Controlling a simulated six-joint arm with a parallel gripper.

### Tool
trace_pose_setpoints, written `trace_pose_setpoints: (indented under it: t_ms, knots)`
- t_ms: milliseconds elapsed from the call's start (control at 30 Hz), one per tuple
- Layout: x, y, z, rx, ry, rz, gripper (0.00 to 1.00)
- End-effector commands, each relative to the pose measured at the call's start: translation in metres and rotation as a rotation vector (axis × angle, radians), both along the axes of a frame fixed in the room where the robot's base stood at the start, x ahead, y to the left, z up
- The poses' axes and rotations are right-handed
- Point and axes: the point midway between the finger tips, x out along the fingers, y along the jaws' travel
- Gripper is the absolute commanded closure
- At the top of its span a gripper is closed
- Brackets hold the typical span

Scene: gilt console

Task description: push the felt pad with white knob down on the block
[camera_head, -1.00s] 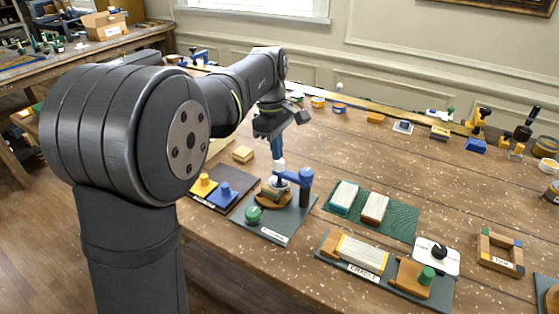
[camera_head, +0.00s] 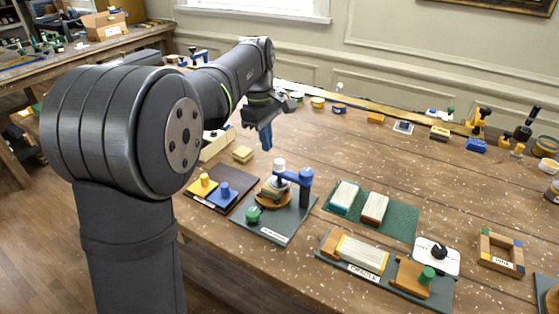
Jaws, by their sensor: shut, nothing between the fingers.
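The white knob (camera_head: 279,164) stands upright inside the blue holder arm on the grey board, with the felt pad below it. A tan block (camera_head: 271,194) is under the pad; the seam between pad and block is too small to make out clearly. My gripper (camera_head: 266,146) has blue fingers that are shut and empty. It hangs above and to the left of the white knob, apart from it.
The blue post (camera_head: 305,183) rises right of the block, and a green knob (camera_head: 253,214) sits on the same grey board (camera_head: 284,224). A dark board with yellow and blue knobbed pieces (camera_head: 212,190) lies to the left. A green mat (camera_head: 400,218) lies to the right.

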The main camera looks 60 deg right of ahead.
Motion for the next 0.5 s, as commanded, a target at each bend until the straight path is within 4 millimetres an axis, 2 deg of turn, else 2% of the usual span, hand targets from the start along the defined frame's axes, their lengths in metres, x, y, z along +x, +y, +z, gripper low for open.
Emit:
trace_pose_setpoints:
  t_ms: [167, 500]
  knots:
    - [0.004, -0.001, 0.032, -0.006, -0.002, 0.001, 1.0]
    - [0.012, -0.001, 0.113, -0.004, -0.002, 0.0, 1.0]
